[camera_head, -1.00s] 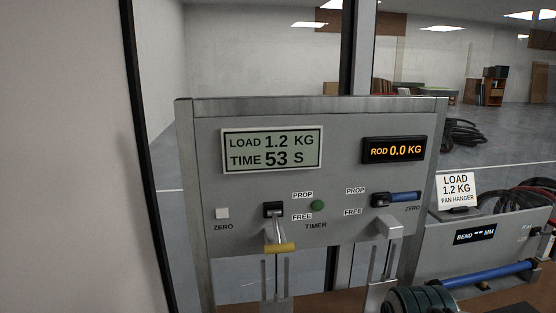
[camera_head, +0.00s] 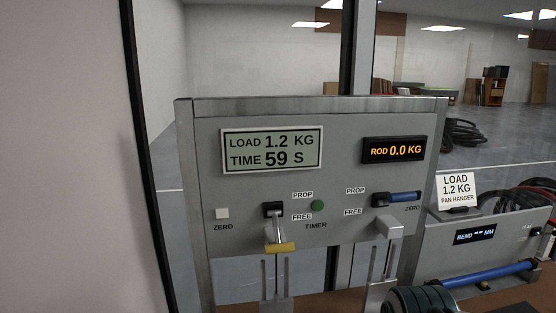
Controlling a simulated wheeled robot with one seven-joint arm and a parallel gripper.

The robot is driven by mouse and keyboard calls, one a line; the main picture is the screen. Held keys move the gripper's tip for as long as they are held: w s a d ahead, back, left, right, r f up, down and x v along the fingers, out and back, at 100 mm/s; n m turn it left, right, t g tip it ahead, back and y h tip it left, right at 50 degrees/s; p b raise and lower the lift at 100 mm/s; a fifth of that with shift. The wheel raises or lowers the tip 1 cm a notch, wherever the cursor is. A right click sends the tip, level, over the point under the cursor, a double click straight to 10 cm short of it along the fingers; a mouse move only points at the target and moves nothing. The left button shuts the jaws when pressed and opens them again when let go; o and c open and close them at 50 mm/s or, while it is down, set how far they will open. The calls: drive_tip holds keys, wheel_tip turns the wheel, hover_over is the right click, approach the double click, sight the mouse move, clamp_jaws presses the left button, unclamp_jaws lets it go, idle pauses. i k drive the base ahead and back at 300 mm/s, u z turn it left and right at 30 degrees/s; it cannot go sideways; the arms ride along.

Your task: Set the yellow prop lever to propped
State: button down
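The yellow prop lever (camera_head: 280,248) is on the grey panel (camera_head: 250,109), at its lower middle. Its metal arm comes out of a black pivot block and slopes down and toward me, ending in a yellow grip. The grip is below the FREE label (camera_head: 302,217); the PROP label (camera_head: 303,195) is higher, up and right of the pivot. A second lever with a blue grip (camera_head: 404,197) points right, about level with the other PROP label (camera_head: 355,190). My gripper is not in view.
The display (camera_head: 272,150) reads LOAD 1.2 KG, TIME 59 S; the amber display (camera_head: 394,150) reads ROD 0.0 KG. A white ZERO button (camera_head: 222,213) and green timer button (camera_head: 317,206) flank the yellow lever. Dark weight discs (camera_head: 422,300) and a blue bar (camera_head: 487,274) are at lower right.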

sight(278, 248)
drive_tip(key=k, duration=0.5)
drive_tip(key=z, duration=1.25)
drive_tip(key=i, duration=0.65)
drive_tip(key=u, duration=2.25)
